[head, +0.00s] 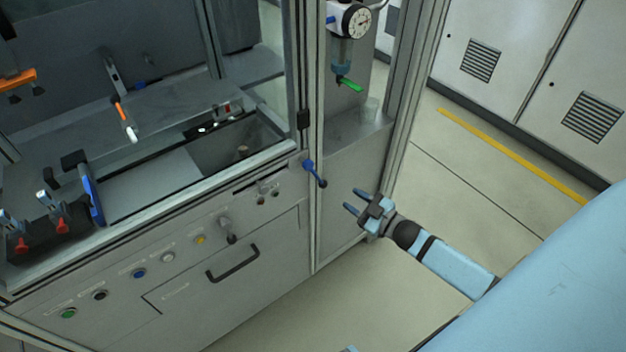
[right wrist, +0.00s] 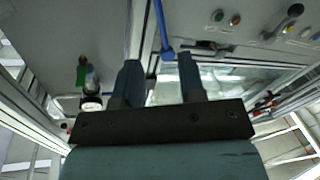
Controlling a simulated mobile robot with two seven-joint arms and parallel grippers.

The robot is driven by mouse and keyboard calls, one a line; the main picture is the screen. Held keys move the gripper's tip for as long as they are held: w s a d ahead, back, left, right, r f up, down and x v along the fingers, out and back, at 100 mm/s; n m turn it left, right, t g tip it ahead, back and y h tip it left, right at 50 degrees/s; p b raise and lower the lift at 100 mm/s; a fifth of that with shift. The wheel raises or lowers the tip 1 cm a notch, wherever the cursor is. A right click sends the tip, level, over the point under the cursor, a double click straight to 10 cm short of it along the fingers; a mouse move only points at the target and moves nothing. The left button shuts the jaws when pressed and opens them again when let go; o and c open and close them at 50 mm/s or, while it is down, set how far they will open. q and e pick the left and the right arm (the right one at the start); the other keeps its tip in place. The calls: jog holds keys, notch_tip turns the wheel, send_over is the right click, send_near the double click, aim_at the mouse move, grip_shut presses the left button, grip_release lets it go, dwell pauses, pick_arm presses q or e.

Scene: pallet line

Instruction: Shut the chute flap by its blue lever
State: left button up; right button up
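The blue lever (head: 313,170) is on the machine's front, at the corner post in the head view. It slants down to the right and ends in a dark knob. My right gripper (head: 353,201) is to the lever's lower right, apart from it, open with nothing between its fingers. In the right wrist view the blue lever (right wrist: 161,28) shows beyond and between the open fingertips of my right gripper (right wrist: 160,66). I cannot clearly make out the chute flap or its position.
A drawer handle (head: 233,263) and several coloured buttons are on the front panel, left of the lever. A pressure gauge (head: 356,21) and a green-handled valve (head: 349,85) are above. The floor (head: 440,200) right of the machine is clear.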

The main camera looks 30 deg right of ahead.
aim_at(319, 179)
jog(key=x, duration=1.2)
grip_shut()
